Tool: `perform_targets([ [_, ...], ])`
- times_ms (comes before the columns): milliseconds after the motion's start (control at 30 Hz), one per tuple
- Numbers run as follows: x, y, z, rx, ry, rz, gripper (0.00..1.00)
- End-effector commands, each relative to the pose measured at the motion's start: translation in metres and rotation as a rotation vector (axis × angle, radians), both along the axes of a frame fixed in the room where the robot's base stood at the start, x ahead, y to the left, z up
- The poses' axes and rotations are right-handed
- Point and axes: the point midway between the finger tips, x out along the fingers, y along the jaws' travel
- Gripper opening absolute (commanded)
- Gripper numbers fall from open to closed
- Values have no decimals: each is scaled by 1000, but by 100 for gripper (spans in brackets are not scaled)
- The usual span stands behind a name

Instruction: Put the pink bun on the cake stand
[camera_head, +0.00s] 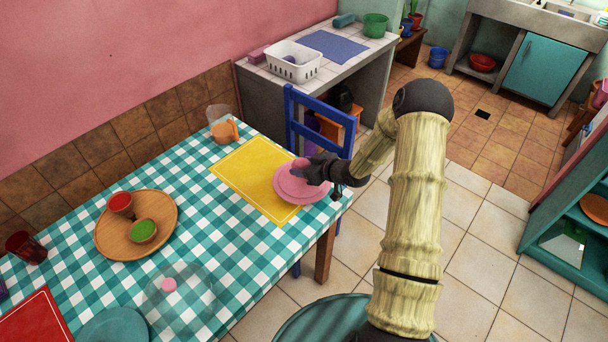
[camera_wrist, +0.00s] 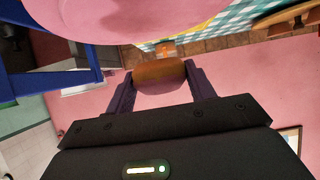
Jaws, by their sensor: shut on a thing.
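The pink cake stand (camera_head: 290,191) stands on the yellow placemat at the right end of the table. Its round pink plate fills the top of the wrist view (camera_wrist: 130,18). My gripper (camera_head: 305,168) is over the cake stand, shut on the pink bun (camera_head: 299,163). In the wrist view the bun's brown side (camera_wrist: 160,71) shows between my two fingertips (camera_wrist: 158,80). A narrow gap shows there between bun and plate, so they look apart. In the head view my fingers hide part of the bun and the plate.
A clear dome with a pink knob (camera_head: 169,285) is on the checked table. A wooden tray (camera_head: 165,200) holds a red and a green bowl. A blue chair (camera_head: 318,103) stands close behind my gripper.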

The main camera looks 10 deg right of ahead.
Motion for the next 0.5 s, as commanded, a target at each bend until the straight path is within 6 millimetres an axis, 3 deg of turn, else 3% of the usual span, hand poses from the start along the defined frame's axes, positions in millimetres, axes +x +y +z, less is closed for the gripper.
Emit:
perform_targets([
  [267, 0, 0, -1, 1, -1, 0, 31],
  [500, 0, 0, -28, 1, 2, -1, 31],
])
